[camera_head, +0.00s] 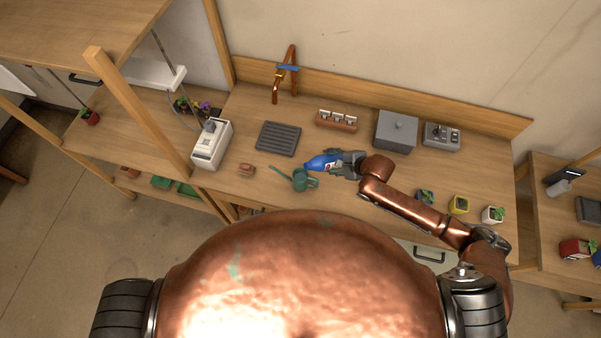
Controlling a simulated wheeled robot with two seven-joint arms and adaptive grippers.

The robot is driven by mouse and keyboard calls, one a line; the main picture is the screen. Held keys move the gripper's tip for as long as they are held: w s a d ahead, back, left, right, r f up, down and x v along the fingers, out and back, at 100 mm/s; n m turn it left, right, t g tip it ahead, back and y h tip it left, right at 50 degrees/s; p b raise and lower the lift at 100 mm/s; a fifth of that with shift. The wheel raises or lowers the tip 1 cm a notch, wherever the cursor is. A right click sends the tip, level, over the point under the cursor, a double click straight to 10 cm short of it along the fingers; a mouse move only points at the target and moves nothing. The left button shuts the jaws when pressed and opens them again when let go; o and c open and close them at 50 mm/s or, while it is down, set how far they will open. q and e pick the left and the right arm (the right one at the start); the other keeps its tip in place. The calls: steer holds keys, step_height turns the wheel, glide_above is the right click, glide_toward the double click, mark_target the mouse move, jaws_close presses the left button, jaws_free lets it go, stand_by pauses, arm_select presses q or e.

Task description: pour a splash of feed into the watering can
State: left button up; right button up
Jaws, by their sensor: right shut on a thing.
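A green watering can (303,182) stands on the wooden worktop in front of my body, its long spout pointing to the left. My right gripper (343,162) is shut on a blue feed bottle (322,162) with a pale label. The bottle lies tilted nearly on its side, its blue end pointing left, just behind and above the can in the picture. I cannot tell the height of the bottle over the can, and no liquid shows. My left gripper is not in view.
A dark ribbed tray (278,138) lies behind the can. A rack of small jars (337,120), a grey box (396,131) and a white appliance (211,144) stand around. Small pots (458,204) line the front right. A copper tap (286,72) rises at the back.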

steer(key=shift+w+r, duration=0.15)
steer(key=shift+r, duration=0.1)
steer(key=shift+h, duration=0.3)
steer(key=shift+a+r+p, duration=0.1)
steer(key=shift+r+p, duration=0.25)
steer(key=shift+p, duration=0.5)
steer(key=shift+n, duration=0.3)
steer(key=shift+s+a+r+h+p, duration=0.1)
steer(key=shift+s+r+h+p, duration=0.1)
steer(key=shift+h+p, duration=0.15)
steer(key=shift+p, duration=0.3)
steer(key=shift+a+r, duration=0.1)
steer(key=shift+r+p, duration=0.1)
steer(key=shift+p, duration=0.25)
